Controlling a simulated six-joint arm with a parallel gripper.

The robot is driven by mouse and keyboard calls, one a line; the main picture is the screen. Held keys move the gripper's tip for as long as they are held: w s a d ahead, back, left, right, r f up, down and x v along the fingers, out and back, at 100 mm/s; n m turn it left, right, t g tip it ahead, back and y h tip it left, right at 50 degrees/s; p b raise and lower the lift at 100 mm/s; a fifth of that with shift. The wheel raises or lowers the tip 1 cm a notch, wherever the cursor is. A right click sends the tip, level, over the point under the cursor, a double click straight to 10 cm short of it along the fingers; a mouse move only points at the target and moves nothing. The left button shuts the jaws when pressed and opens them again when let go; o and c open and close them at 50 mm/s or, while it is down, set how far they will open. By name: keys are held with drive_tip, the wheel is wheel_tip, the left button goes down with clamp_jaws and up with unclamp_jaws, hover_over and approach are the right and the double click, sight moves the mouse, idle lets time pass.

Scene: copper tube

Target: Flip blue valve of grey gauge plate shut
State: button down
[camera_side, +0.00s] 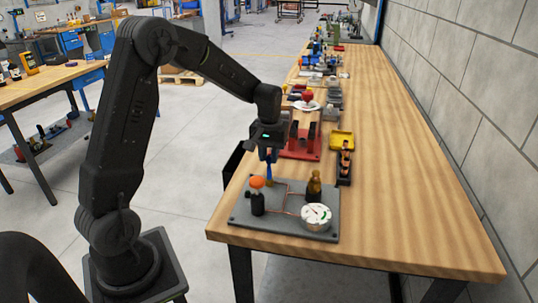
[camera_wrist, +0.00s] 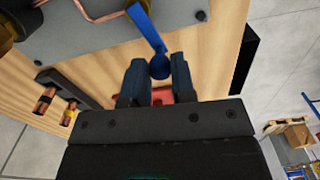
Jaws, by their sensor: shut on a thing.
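The grey gauge plate (camera_side: 243,221) lies at the near end of the wooden table. It carries a round white gauge (camera_side: 316,215), copper pipes, a brass fitting (camera_side: 314,186) and an orange-topped black part (camera_side: 257,198). The blue valve (camera_side: 268,170) stands at the plate's far edge, below my gripper (camera_side: 268,152). In the wrist view the blue handle (camera_wrist: 146,24) runs from the grey plate (camera_wrist: 75,22) to a rounded end between the two fingers of my gripper (camera_wrist: 158,70). The fingers are shut on that end. The valve's pivot is hidden in the side view.
A red stand (camera_side: 301,142) is just behind the plate. A yellow bin (camera_side: 342,139) and a dark rack with copper pieces (camera_side: 345,163) stand to its right. Several items line the table farther back. The right side of the table is clear.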

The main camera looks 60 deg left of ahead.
drive_tip(key=shift+w+d+m, duration=0.2)
drive_tip(key=shift+w+m, duration=0.05)
drive_tip(key=shift+m, duration=0.45)
drive_tip(key=shift+w+d+m, duration=0.15)
drive_tip(key=shift+w+m, duration=0.05)
drive_tip(key=shift+m, duration=0.5)
drive_tip(key=c, duration=0.9)
unclamp_jaws()
drive_tip(key=shift+c, duration=0.2)
wheel_tip(320, 180, up, 14)
